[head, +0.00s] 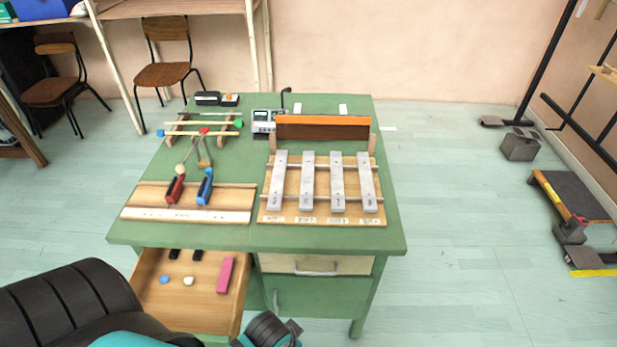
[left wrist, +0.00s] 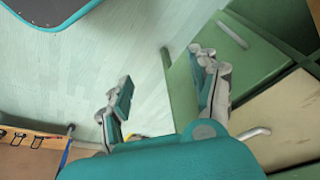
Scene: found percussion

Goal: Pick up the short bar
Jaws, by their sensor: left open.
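Several silver metal bars lie side by side on a wooden rack (head: 266,216) on the green workbench (head: 400,240) in the head view. They look close in length, and I cannot tell which is the short bar; the leftmost (head: 278,180) and rightmost (head: 368,180) mark the row's ends. My left gripper (left wrist: 165,88) is open and empty in the left wrist view, in front of the bench's lower cabinet. In the head view, part of my left arm's end shows at the bottom edge, below the bench top and away from the bars. My right gripper is not in view.
An open drawer (head: 150,310) holds a pink block (head: 226,276) and small pieces. A closed drawer (head: 300,263) sits beside it. A mallet board (head: 135,205), an orange-topped wooden piece (head: 322,121) and a small stand (head: 200,130) occupy the bench.

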